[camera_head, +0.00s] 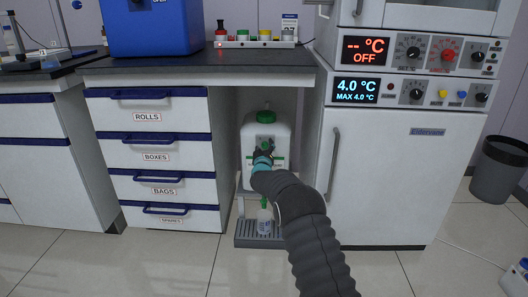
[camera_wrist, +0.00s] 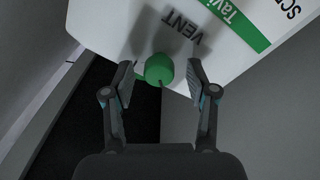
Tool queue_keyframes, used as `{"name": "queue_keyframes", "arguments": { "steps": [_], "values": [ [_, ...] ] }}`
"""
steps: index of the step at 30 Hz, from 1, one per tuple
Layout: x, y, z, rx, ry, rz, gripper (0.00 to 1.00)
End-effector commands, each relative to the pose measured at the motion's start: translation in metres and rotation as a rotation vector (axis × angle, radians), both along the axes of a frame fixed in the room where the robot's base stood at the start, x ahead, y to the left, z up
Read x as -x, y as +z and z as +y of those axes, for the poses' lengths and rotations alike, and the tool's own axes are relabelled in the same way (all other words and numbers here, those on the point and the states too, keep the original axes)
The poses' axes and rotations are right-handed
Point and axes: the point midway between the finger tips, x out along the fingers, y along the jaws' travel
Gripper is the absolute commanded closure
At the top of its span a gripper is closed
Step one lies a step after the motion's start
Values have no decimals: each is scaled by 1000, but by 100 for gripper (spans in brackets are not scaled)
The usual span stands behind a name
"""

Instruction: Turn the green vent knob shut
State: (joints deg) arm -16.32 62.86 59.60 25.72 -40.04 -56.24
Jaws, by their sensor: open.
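The green vent knob (camera_wrist: 159,69) shows in the wrist view, on the face of a white container by the printed word VENT. My gripper (camera_wrist: 160,80) is open, with one finger on each side of the knob and a small gap visible on both sides. In the head view the white container (camera_head: 277,131) stands in the recess under the counter, and my gripper (camera_head: 264,155) is in front of it. The arm and gripper hide part of the container's front there. The green cap (camera_head: 265,116) is on the container's top.
Left of the recess is a drawer cabinet (camera_head: 165,160). Right of it is a white fridge (camera_head: 385,170) with a vertical handle. A small bottle (camera_head: 264,222) stands on a grey grated tray (camera_head: 247,237) below the container. A dark counter (camera_head: 200,64) lies overhead.

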Motion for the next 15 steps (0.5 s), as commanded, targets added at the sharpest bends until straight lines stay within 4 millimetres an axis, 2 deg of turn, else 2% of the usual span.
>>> {"name": "queue_keyframes", "arguments": {
  "steps": [5, 15],
  "values": [
    [11, 0, 1, 0, 1, 1, 43],
    [56, -4, 1, 1, 1, 2, 43]
  ]
}}
